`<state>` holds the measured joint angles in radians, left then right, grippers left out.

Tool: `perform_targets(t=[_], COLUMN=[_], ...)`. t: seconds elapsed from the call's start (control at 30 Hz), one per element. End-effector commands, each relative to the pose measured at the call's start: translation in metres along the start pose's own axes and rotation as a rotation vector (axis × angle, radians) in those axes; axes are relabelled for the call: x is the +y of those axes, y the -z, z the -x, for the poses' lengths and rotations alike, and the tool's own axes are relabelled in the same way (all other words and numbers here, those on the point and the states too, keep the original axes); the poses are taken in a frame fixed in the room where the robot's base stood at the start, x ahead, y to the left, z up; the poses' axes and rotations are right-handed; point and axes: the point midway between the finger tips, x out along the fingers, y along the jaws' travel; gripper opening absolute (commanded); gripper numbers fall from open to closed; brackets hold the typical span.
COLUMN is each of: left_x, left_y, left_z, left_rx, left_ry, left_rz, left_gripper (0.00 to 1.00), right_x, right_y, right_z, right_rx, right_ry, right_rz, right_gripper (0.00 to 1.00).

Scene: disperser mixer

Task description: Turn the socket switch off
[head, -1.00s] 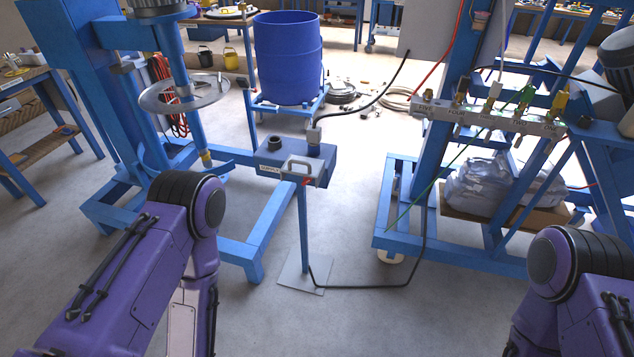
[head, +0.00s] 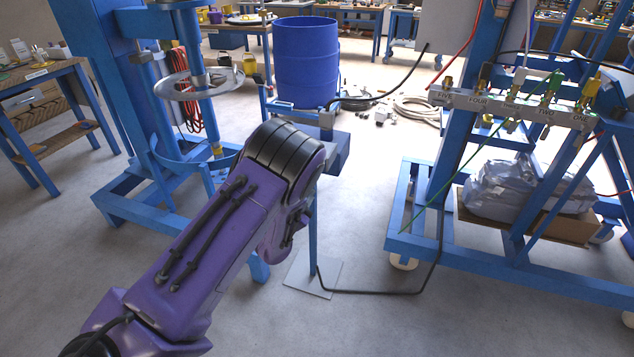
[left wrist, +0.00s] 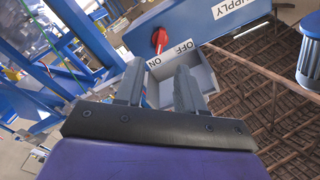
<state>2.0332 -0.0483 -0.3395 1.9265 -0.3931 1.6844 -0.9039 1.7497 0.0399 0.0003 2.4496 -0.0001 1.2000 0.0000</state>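The socket switch (left wrist: 159,40) is a small red lever beside a white OFF/ON label (left wrist: 172,52) in the left wrist view. It sits by the blue box marked SUPPLY (left wrist: 205,20), above a grey cover or housing (left wrist: 206,78). My left gripper (left wrist: 159,68) is open, its two grey fingers apart and pointing toward the label and lever. The lever lies just beyond the fingertips and no grip on it shows. In the head view, my left arm hides the switch and most of the blue supply box (head: 340,152). My right gripper is not in view.
A plug (head: 326,120) with a black cable stands on the supply box, whose post rises from a floor plate (head: 312,273). A blue drum (head: 306,62) stands behind. A blue frame with a valve manifold (head: 510,105) is at right.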

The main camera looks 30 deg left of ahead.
Motion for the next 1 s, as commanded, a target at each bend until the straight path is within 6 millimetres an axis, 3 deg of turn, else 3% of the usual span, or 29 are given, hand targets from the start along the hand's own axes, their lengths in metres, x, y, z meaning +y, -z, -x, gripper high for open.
perform_targets(t=[0.4,0.53,0.8,0.83,0.93,1.0], left_x=[-0.002,-0.001,0.0,0.0,0.0,0.0], left_y=[0.001,0.001,0.0,0.0,0.0,0.0], left_z=[-0.083,-0.096,-0.1,-0.099,-0.099,-0.099], left_rx=[-0.003,-0.003,-0.005,-0.005,-0.005,-0.005], left_ry=[0.0,-0.001,-0.002,-0.002,-0.002,-0.002], left_rz=[0.001,0.001,0.001,0.001,0.001,0.001], left_gripper=[0.38,0.38,0.38,0.35,0.03,0.0], right_x=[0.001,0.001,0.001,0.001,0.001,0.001], right_y=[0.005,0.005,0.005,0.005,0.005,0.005], right_z=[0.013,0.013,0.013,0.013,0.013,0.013], right_rx=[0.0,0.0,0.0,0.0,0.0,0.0], right_ry=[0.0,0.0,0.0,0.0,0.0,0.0], right_rz=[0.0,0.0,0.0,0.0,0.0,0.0], right_gripper=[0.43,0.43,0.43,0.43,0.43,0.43])
